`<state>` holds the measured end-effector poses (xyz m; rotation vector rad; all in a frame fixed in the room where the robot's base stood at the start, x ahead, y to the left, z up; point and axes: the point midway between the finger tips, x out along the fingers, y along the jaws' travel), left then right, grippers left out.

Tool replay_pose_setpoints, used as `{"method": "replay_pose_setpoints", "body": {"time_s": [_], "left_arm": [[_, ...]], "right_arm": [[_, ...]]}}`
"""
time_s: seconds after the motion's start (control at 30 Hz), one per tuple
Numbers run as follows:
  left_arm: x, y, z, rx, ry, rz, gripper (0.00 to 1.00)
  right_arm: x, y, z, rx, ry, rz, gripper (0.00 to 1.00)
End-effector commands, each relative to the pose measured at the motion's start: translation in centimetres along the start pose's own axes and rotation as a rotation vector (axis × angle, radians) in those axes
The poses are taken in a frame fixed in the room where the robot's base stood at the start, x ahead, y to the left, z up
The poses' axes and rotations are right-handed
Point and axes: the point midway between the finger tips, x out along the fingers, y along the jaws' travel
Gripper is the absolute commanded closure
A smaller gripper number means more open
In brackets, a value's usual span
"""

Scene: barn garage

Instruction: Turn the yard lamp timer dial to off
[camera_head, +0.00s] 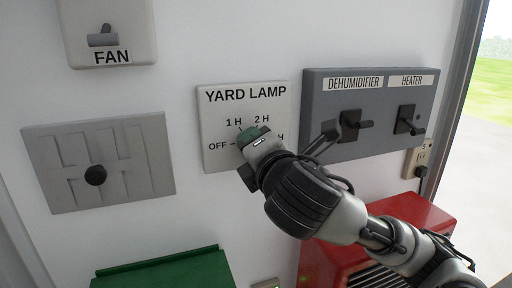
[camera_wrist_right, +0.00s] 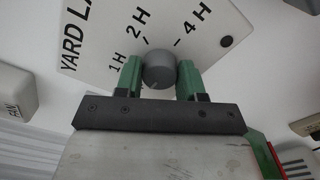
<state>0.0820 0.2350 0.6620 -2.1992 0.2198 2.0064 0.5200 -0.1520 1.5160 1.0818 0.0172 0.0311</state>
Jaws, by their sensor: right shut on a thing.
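The yard lamp timer is a white wall plate (camera_head: 213,101) lettered YARD LAMP, with the marks OFF, 1 H, 2 H and a partly covered 4 H. In the right wrist view its plate (camera_wrist_right: 210,32) shows 1 H, 2 H and 4 H. Its round grey dial (camera_wrist_right: 158,70) sits between the green fingers of my right gripper (camera_wrist_right: 160,76), which is shut on it. In the head view my right gripper (camera_head: 250,140) covers the dial, and I cannot tell which mark the dial points to. My left gripper is not in view.
A grey panel with DEHUMIDIFIER and HEATER levers (camera_head: 390,85) is close right of the timer. A green box (camera_head: 165,272) and a red unit (camera_head: 425,210) stand below.

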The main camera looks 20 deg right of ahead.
Motion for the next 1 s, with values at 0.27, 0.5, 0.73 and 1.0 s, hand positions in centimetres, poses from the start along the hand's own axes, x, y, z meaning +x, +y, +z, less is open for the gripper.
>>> {"method": "replay_pose_setpoints", "body": {"time_s": [0.27, 0.5, 0.73, 1.0], "left_arm": [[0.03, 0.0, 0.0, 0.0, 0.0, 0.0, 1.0], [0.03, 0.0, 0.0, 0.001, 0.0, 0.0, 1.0], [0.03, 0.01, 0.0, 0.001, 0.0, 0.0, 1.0], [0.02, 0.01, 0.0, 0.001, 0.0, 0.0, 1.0]], "right_arm": [[0.0, -0.13, -0.16, -0.049, 0.004, -0.003, 0.85], [0.0, -0.16, -0.19, -0.052, 0.005, -0.004, 0.85], [0.0, -0.17, -0.19, -0.052, 0.005, -0.004, 0.47], [0.0, -0.07, -0.1, -0.05, 0.002, -0.002, 0.36]]}}
